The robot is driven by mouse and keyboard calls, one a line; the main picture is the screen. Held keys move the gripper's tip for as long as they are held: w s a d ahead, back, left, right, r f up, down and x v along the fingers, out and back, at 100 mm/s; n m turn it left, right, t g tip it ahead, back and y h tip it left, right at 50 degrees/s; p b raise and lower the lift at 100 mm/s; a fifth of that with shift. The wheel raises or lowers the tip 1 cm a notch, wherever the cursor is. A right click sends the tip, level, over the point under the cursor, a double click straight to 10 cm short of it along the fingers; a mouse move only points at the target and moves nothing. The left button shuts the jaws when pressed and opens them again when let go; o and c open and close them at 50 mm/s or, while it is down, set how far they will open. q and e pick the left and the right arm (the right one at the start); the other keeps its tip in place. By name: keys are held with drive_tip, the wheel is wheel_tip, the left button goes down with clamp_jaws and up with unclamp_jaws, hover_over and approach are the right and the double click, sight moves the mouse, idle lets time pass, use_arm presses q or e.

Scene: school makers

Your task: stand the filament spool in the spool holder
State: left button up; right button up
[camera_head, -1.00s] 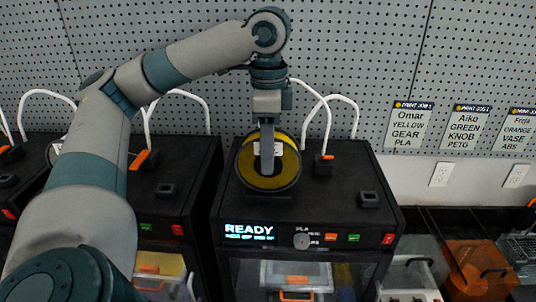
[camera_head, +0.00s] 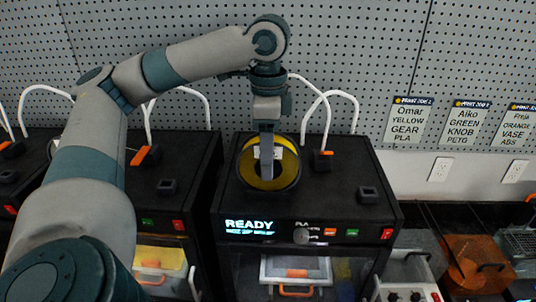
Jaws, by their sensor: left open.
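The filament spool (camera_head: 285,178), yellow with a dark rim, stands upright on top of the middle black printer, its round face towards me. My left gripper (camera_head: 266,179) points down from above and is open. Its finger shows in front of the spool's centre, over the dark hub; the other finger cannot be made out. A pale label shows beside the finger. I cannot tell whether the jaws touch the spool. No spool holder can be made out for sure; the spool's underside and whatever bears it are hard to see against the black top. My right gripper is not in view.
The middle printer (camera_head: 330,203) has a lit READY screen, a small black block (camera_head: 368,194) on its top and white tubes (camera_head: 318,103) behind. A second printer (camera_head: 195,160) stands to the left. A pegboard (camera_head: 350,40) closes off the back. An orange translucent box (camera_head: 470,262) is at right.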

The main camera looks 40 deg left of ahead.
use_arm(q)
wheel_tip(320, 180, up, 5)
drive_tip(key=shift+r+b, duration=0.2)
drive_tip(key=shift+b, duration=0.4)
wheel_tip(320, 180, up, 4)
drive_tip(key=shift+r+p, duration=0.2)
drive_tip(key=shift+p, duration=0.25)
drive_tip(key=shift+r, duration=1.2)
drive_tip(key=shift+d, duration=0.1)
